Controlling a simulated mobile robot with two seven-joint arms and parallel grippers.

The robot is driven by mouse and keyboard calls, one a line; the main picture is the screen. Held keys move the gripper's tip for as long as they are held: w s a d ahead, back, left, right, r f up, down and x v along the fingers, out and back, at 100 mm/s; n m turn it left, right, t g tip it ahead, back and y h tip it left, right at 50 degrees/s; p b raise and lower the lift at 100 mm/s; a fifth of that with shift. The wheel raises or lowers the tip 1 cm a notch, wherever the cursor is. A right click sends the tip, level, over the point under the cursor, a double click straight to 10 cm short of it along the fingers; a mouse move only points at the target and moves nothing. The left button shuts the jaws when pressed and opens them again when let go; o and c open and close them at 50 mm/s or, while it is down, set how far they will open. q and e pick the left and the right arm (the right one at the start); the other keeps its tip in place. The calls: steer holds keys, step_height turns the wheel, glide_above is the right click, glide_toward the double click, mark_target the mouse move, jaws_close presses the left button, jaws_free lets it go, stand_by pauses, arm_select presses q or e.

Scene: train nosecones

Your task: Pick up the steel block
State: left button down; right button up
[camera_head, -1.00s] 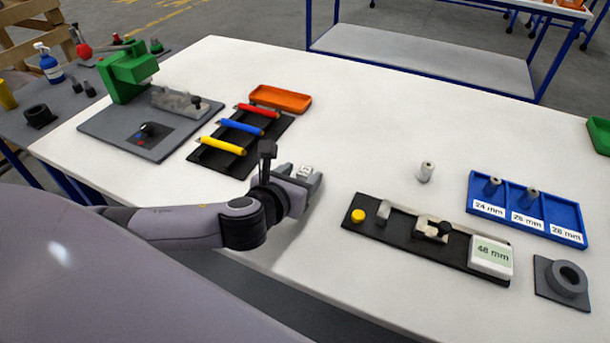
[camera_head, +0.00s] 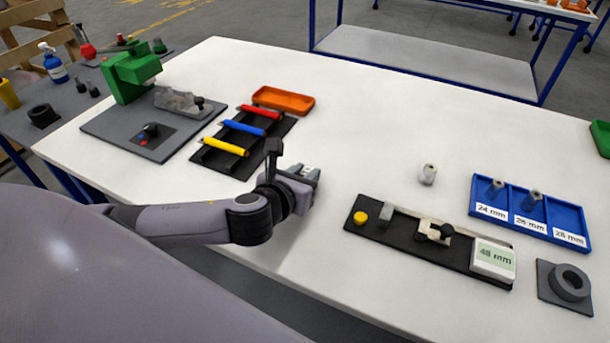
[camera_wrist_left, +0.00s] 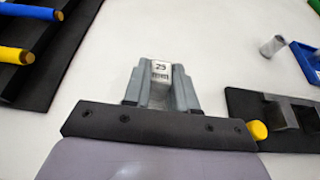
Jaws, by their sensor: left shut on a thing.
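My left gripper (camera_head: 312,178) is low over the white table, between the black rack and the black gauge base. In the left wrist view its two grey fingers (camera_wrist_left: 160,88) are shut on a small steel block (camera_wrist_left: 160,72) marked "25". Only the block's marked face shows between the fingers; the rest is hidden. In the head view the block (camera_head: 307,169) is a small pale patch at the fingers. I cannot tell whether it touches the table. My right gripper is not in view.
A black rack (camera_head: 208,160) with red, blue and yellow files stands to the left. The black gauge base (camera_head: 455,262) with a "48 mm" display is to the right. A blue tray (camera_head: 520,178) and a small metal cylinder (camera_head: 428,174) lie beyond. The table's middle back is clear.

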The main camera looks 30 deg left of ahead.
arm_select(q)
step_height(320, 180, up, 20)
steer(key=p, duration=0.3)
steer(key=s+d+f, duration=0.2)
steer(key=s+f, duration=0.4)
steer(key=f, duration=0.5)
steer(key=shift+d+f+m+h, duration=0.25)
steer(key=shift+f+m+h, duration=0.05)
steer(key=shift+f+h, duration=0.1)
steer(key=shift+d, duration=0.1)
